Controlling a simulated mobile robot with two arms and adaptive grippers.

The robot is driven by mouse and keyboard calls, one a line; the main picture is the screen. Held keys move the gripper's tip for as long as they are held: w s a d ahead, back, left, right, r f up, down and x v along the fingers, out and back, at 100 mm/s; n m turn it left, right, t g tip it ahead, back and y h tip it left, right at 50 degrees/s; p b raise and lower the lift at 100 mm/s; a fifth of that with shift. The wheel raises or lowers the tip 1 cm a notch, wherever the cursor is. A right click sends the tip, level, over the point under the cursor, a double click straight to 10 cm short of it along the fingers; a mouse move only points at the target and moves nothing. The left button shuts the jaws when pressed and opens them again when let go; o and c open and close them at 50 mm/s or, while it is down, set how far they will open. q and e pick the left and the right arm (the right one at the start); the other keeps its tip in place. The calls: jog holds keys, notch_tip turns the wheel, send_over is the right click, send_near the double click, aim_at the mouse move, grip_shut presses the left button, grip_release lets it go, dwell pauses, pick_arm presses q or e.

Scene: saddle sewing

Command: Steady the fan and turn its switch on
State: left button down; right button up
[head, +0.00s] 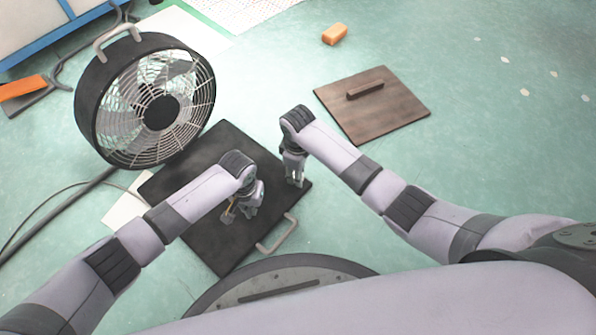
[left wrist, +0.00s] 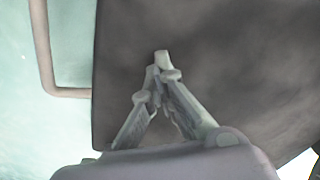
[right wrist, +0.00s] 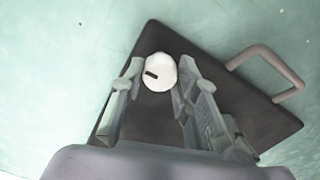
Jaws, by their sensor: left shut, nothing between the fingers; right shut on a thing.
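The round fan (head: 160,112) with dark rim, wire grille and top handle stands at the left in the head view. In front of it lies a dark flat panel (head: 225,150) with a metal handle (head: 278,234). In the right wrist view a white round knob (right wrist: 160,72) with a black mark sits at the panel's edge. My right gripper (right wrist: 152,88) is shut on this knob, one finger on each side. My left gripper (head: 228,214) is shut and empty over the panel; its tips meet in the left wrist view (left wrist: 160,66). Whether it touches the panel is unclear.
A dark cable (head: 60,218) runs along the floor at left. A blue-edged white cabinet (head: 30,25) stands at the far left.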

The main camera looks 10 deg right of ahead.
pick_arm(q)
jog(key=shift+s+a+f, duration=0.15)
jog(key=shift+f, duration=0.1)
pick_arm(e)
jog(key=shift+m, duration=0.4)
jog(key=o, duration=1.2)
jog(key=shift+c, duration=0.2)
jog(key=shift+r, duration=0.1)
notch_tip(320, 180, up, 12)
pick_arm(q)
notch_tip(320, 180, up, 5)
jog(key=p, duration=0.6)
jog(key=shift+r, duration=0.2)
pick_arm(e)
notch_tip(320, 180, up, 6)
jog(key=shift+f, duration=0.1)
